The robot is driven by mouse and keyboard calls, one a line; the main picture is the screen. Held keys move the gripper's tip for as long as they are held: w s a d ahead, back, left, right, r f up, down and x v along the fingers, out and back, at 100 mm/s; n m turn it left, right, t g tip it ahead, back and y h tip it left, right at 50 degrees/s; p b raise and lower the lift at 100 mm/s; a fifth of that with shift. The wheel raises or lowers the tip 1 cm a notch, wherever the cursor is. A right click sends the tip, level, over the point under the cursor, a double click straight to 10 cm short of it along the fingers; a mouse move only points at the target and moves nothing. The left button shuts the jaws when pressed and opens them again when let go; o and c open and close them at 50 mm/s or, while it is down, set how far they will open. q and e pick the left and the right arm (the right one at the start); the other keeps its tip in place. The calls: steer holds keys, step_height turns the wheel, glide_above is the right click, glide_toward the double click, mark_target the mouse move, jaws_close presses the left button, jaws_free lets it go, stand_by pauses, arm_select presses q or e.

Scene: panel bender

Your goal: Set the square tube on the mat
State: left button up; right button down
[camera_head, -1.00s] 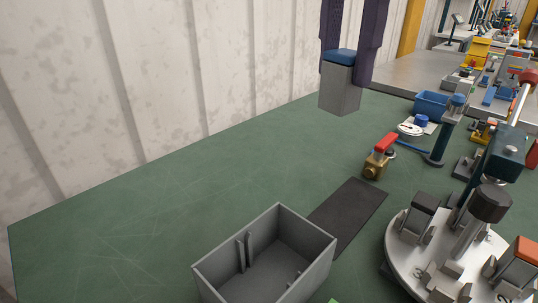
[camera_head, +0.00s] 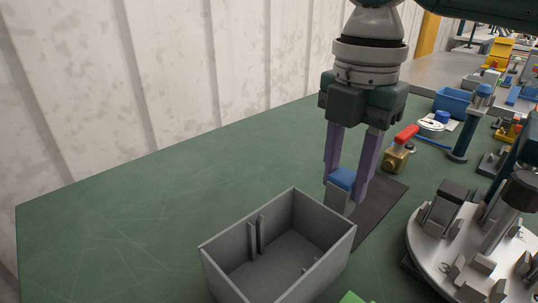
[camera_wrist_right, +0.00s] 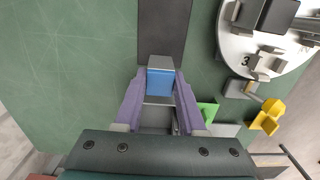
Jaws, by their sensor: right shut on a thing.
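The square tube (camera_head: 337,198) is a grey block with a blue top. My right gripper (camera_head: 347,190), with purple fingers, points down and is shut on it. In the right wrist view the tube (camera_wrist_right: 160,82) sits between the fingertips. The mat (camera_head: 378,208) is a dark strip on the green table, also seen in the right wrist view (camera_wrist_right: 162,28). The tube is upright, low over or at the mat's left part, close behind the grey bin's far corner. I cannot tell whether its base touches the mat. My left gripper is not in view.
The open grey bin (camera_head: 232,261) stands just in front of the tube. A brass valve with a red handle (camera_head: 399,152) is behind the mat. A round grey fixture plate (camera_head: 435,242) is to the right. The table's left side is clear.

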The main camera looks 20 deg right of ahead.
steer(key=shift+f, duration=1.75)
steer(key=shift+f, duration=0.1)
steer(key=c, duration=0.5)
jaws_free()
step_height(320, 180, up, 11)
steer(key=shift+p, duration=0.7)
steer(key=shift+r, duration=0.6)
steer(key=shift+a, duration=0.1)
